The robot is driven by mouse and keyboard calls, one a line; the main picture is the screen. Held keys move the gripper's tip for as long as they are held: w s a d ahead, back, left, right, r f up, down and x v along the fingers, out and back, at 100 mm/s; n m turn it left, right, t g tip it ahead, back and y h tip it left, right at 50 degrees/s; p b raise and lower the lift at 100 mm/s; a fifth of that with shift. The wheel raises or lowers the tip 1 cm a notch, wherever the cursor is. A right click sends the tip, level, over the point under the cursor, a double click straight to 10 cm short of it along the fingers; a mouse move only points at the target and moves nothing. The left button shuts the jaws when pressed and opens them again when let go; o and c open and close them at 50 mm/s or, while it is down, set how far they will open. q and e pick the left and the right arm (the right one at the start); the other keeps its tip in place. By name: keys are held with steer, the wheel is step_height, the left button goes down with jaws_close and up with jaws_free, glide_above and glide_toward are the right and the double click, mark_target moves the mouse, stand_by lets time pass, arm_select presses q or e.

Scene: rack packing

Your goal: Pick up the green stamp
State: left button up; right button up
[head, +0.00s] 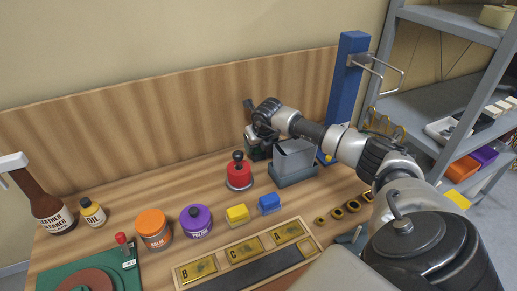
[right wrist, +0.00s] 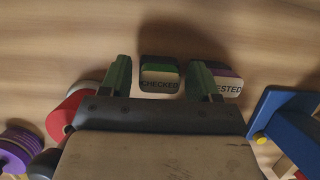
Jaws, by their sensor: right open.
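The green stamp (right wrist: 159,76), with a dark block and a pale label reading "CHECKED", stands on the table in the right wrist view. My right gripper (right wrist: 159,80) is open, one finger on each side of the stamp, with visible gaps between the fingers and it. A purple stamp (right wrist: 227,78), its label partly hidden and ending in "ESTED", stands close by, behind the right-hand finger. In the head view my right gripper (head: 256,138) is low near the wooden back panel, left of a grey bin, and largely hides the stamps. My left gripper is out of view.
The grey bin (head: 294,160) and a red knobbed object (head: 239,174) stand close to my right gripper. A blue post (head: 347,80) rises at the right. Yellow (head: 237,215) and blue (head: 269,203) blocks and jars stand in front.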

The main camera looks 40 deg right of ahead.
steer(key=shift+x, duration=0.85)
steer(key=shift+r, duration=0.15)
steer(key=c, duration=0.7)
step_height(320, 180, up, 18)
steer(key=b, duration=0.3)
